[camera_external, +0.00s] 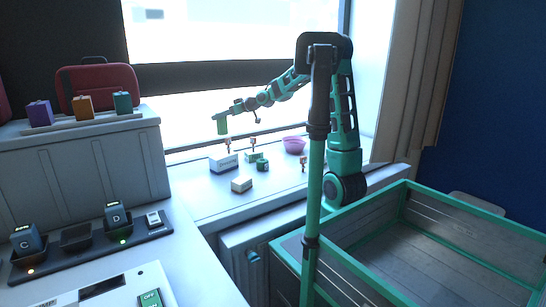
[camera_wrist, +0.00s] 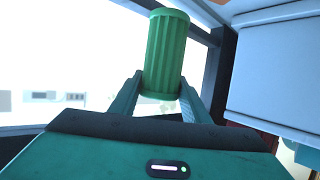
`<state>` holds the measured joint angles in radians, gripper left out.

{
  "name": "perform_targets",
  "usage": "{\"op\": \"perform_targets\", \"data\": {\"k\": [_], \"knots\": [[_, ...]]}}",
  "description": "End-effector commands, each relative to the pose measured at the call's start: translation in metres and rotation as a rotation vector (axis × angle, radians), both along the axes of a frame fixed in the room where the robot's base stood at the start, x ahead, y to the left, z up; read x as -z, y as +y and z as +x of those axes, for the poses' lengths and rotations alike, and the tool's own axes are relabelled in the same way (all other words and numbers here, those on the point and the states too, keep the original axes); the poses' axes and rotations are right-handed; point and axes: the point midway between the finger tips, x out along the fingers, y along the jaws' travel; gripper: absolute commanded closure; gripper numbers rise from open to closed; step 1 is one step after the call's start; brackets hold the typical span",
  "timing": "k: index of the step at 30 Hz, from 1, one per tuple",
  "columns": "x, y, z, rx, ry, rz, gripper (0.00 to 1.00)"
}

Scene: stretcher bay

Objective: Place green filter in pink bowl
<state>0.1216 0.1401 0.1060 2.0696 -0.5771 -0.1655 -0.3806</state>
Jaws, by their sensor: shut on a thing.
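The green filter (camera_external: 223,126) is a ribbed green cylinder. It fills the middle of the wrist view (camera_wrist: 167,52), between the two fingers. My gripper (camera_external: 219,117) is shut on it and holds it in the air above the windowsill, over the left part of the small things there. The wrist view shows my gripper (camera_wrist: 163,97) with one finger on each side of the filter. The pink bowl (camera_external: 294,146) stands on the sill to the right of the filter, near the window. The bowl is not seen in the wrist view.
A white box (camera_external: 223,162), a green block (camera_external: 262,164) and a pale box (camera_external: 241,184) stand on the sill (camera_external: 205,202). Small figure-like pieces stand among them. A green-edged crate (camera_external: 440,245) is at the right. A counter with purple, orange and teal blocks is at the left.

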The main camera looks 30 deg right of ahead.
Motion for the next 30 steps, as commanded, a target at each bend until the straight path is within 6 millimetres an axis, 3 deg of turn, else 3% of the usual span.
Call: {"op": "perform_targets", "data": {"k": [1,3,11,18,25,29,30], "knots": [[-0.001,-0.025,0.0,0.027,-0.001,-0.001,0.83],[0.0,-0.053,-0.002,0.056,0.001,-0.001,0.83],[0.0,-0.152,-0.022,0.158,-0.001,0.0,0.83],[-0.002,-0.232,-0.052,0.252,-0.006,0.003,0.83],[-0.005,-0.282,-0.079,0.315,-0.016,0.004,0.83],[-0.004,-0.298,-0.089,0.338,-0.019,0.006,0.83],[0.009,-0.295,-0.088,0.334,-0.014,0.01,0.83]]}}
